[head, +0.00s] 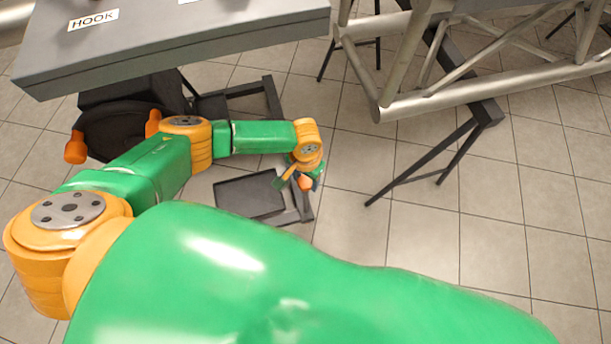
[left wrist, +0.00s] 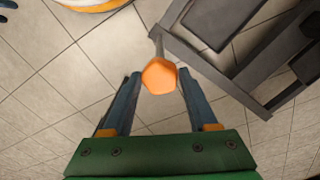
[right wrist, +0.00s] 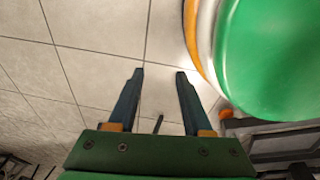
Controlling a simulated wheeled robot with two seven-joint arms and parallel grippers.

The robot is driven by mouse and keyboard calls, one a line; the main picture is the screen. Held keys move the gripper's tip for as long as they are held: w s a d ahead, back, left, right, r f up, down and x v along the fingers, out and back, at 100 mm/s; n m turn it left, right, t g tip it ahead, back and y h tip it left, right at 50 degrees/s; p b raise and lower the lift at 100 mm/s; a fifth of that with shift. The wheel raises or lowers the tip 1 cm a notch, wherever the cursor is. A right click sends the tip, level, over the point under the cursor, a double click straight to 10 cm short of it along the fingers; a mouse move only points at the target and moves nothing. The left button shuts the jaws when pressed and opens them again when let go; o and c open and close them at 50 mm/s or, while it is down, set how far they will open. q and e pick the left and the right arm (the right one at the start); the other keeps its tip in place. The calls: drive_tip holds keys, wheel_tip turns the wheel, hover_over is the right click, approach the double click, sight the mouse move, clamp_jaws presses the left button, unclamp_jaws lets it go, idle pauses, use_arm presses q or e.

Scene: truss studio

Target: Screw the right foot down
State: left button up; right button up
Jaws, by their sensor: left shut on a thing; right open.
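An orange knob (left wrist: 160,78) on a thin grey rod sits between the fingertips of my left gripper (left wrist: 159,74), which is shut on it. The rod runs to a dark metal frame (left wrist: 205,68) on the floor. In the head view my left gripper (head: 302,178) is at the right end of this low frame (head: 304,206), and the knob (head: 305,184) shows partly. My right gripper (right wrist: 160,76) is open and empty above floor tiles. It does not show in the head view.
A dark tray-like plate (head: 248,195) lies left of the knob. More orange knobs (head: 76,148) show at the left. A grey table (head: 180,40) with a HOOK label stands above. A silver truss (head: 480,90) rests on dark trestles (head: 425,165) at right. Floor at the lower right is clear.

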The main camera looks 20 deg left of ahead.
use_arm(q)
drive_tip(key=shift+r+m+p, duration=0.2)
drive_tip(key=shift+m+p, duration=0.3)
drive_tip(key=shift+m, duration=0.3)
drive_tip(key=shift+m+p, duration=0.3)
drive_tip(key=shift+m, duration=0.6)
drive_tip(key=m, duration=0.5)
drive_tip(key=shift+w+f+p, duration=0.1)
drive_tip(key=shift+p, duration=0.3)
drive_tip(key=m, duration=0.9)
drive_tip(key=shift+d+m, duration=0.1)
drive_tip(key=shift+m, duration=0.2)
drive_tip(key=m, duration=0.3)
drive_tip(key=shift+f+m, duration=0.1)
drive_tip(key=shift+m, duration=0.2)
drive_tip(key=m, duration=0.3)
drive_tip(key=shift+m, duration=0.3)
drive_tip(key=shift+m+b, duration=0.3)
drive_tip(key=shift+m, duration=1.5)
use_arm(e)
drive_tip(key=shift+s+a+r, duration=0.25)
drive_tip(key=shift+a+r, duration=0.1)
drive_tip(key=shift+r, duration=0.15)
drive_tip(key=shift+s+a+r, duration=0.25)
drive_tip(key=shift+a+r, duration=0.05)
drive_tip(key=shift+r, duration=0.15)
drive_tip(key=shift+s+g, duration=0.25)
drive_tip(key=shift+g, duration=0.05)
